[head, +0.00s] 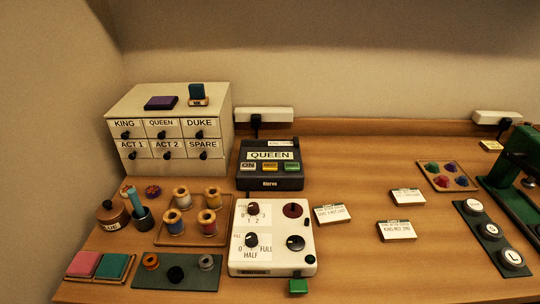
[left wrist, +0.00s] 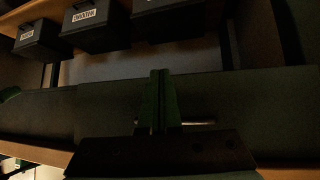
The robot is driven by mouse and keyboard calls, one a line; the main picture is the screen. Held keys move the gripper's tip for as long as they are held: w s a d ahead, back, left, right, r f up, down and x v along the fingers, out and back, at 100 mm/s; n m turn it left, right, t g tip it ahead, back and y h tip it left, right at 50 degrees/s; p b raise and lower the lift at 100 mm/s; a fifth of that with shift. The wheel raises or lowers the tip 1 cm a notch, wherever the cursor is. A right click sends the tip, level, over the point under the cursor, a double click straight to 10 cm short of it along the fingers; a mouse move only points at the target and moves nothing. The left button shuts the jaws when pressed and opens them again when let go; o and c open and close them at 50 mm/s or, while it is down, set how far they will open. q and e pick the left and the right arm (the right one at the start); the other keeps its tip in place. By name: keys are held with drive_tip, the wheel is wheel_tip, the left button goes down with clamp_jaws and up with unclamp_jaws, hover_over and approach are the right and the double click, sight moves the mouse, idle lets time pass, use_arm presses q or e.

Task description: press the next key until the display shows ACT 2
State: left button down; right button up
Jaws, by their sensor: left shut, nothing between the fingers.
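The display unit is a dark box (head: 270,178) at the back middle of the table in the head view. Its display (head: 270,155) reads QUEEN. Below the display are three keys: a pale one (head: 248,166) marked ON, a yellow one (head: 270,167) and a green one (head: 291,167). The labels on the yellow and green keys are too small to read surely. My left gripper (left wrist: 158,74) shows only in the left wrist view, shut and empty, apart from the display unit, which is not in that view. My right gripper is not in view.
A drawer cabinet (head: 168,130) stands left of the display unit, and a white control box (head: 272,237) with knobs stands in front. Spools, cards (head: 396,230) and a green machine (head: 515,165) share the table. Dark labelled bins (left wrist: 90,25) show in the left wrist view.

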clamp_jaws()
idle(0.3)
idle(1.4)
